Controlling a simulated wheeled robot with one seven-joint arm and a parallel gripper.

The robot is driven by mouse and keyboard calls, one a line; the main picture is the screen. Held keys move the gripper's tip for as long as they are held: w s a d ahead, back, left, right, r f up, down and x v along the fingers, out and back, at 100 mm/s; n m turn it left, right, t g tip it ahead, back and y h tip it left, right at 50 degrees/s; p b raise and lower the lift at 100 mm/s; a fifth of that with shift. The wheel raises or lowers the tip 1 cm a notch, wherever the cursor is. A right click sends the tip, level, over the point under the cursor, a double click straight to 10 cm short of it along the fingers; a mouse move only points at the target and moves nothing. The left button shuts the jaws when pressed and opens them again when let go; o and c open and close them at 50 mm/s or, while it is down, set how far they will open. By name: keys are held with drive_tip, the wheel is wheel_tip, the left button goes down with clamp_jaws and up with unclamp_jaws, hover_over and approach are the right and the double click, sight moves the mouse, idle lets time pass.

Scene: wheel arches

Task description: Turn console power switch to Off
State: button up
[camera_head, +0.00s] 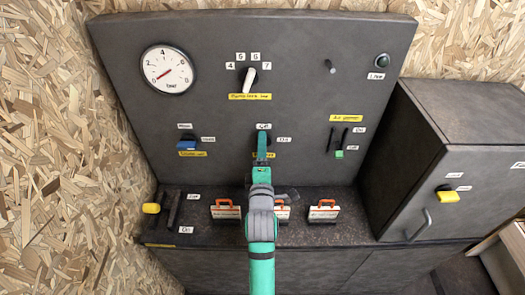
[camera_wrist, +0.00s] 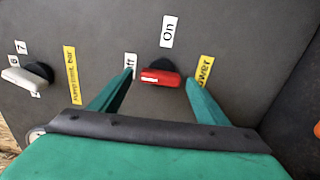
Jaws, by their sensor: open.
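The power switch is a red handle (camera_wrist: 161,77) on a black round base, on the dark console panel. In the wrist view its long side runs roughly along the line from the Off label (camera_wrist: 130,66) to the yellow power label (camera_wrist: 204,70). The On label (camera_wrist: 167,31) is above it there. I cannot tell for sure which end points. My gripper (camera_wrist: 159,80) is open, with one fingertip on either side of the handle; contact is not clear. In the head view my gripper (camera_head: 263,150) hides most of the switch.
Above is a selector with a white handle (camera_head: 249,80); a blue-handled switch (camera_head: 187,145) is to the left and a green-tipped slider (camera_head: 339,154) to the right. Several orange-and-white latches (camera_head: 323,210) stand on the ledge below. A dark cabinet (camera_head: 450,150) stands at right.

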drive_tip(key=s, duration=1)
drive_tip(key=shift+s, duration=0.3)
drive_tip(key=s+f+m+g, duration=0.1)
drive_tip(key=s+f+m, duration=0.8)
drive_tip(key=s+f, duration=0.55)
drive_tip(key=s+m+g, duration=0.1)
drive_tip(key=s+m, duration=0.8)
drive_tip(key=s, duration=1.3)
drive_tip(key=shift+s+d+f+g, duration=0.3)
drive_tip(key=shift+s+f, duration=0.05)
drive_tip(key=shift+f, duration=0.05)
